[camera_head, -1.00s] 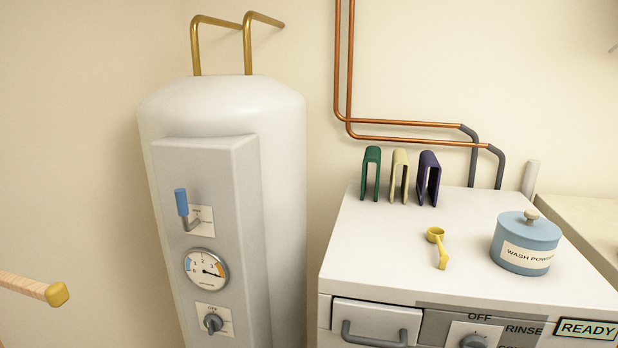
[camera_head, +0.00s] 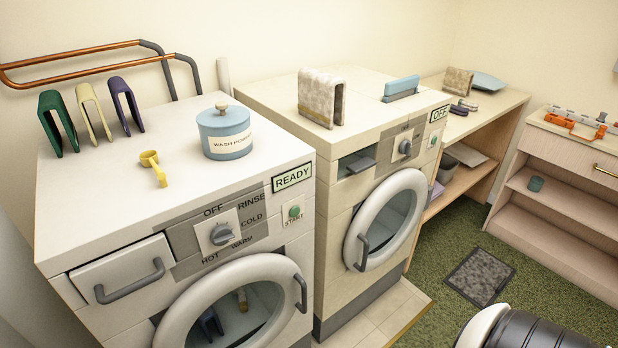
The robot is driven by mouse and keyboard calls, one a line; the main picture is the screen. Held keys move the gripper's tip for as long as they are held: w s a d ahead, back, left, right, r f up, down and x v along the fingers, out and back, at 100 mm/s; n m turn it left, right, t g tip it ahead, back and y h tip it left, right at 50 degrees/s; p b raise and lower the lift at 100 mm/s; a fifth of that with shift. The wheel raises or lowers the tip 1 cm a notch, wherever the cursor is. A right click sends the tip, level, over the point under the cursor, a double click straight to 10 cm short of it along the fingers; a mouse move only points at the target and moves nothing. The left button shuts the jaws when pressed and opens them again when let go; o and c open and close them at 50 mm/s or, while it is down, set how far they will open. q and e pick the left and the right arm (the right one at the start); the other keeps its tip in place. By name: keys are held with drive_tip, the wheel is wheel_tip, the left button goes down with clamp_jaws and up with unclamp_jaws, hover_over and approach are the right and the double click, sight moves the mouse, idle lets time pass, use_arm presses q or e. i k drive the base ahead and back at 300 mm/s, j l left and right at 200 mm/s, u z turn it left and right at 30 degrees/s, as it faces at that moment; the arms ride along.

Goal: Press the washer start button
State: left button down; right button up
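The washer (camera_head: 90,200) stands at the left in the head view, a white front-loading machine. Its green start button (camera_head: 294,212) sits on a small plate marked START, at the right of the front panel. Left of it is a dial (camera_head: 221,234) among the words OFF, RINSE, COLD, WARM and HOT. A sign (camera_head: 292,177) above the button reads READY. The round door (camera_head: 172,318) is below the panel. Neither gripper can be made out in this view.
A second machine (camera_head: 270,92) marked OFF stands to the right. A blue wash powder pot (camera_head: 224,144), a yellow scoop (camera_head: 153,165) and three coloured clips (camera_head: 93,110) are on the washer top. A wooden bench (camera_head: 505,104) and shelf unit (camera_head: 575,215) stand farther right. A mat (camera_head: 479,277) lies on green carpet.

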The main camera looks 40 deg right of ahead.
sight(295, 211)
drive_tip(key=z, duration=1.15)
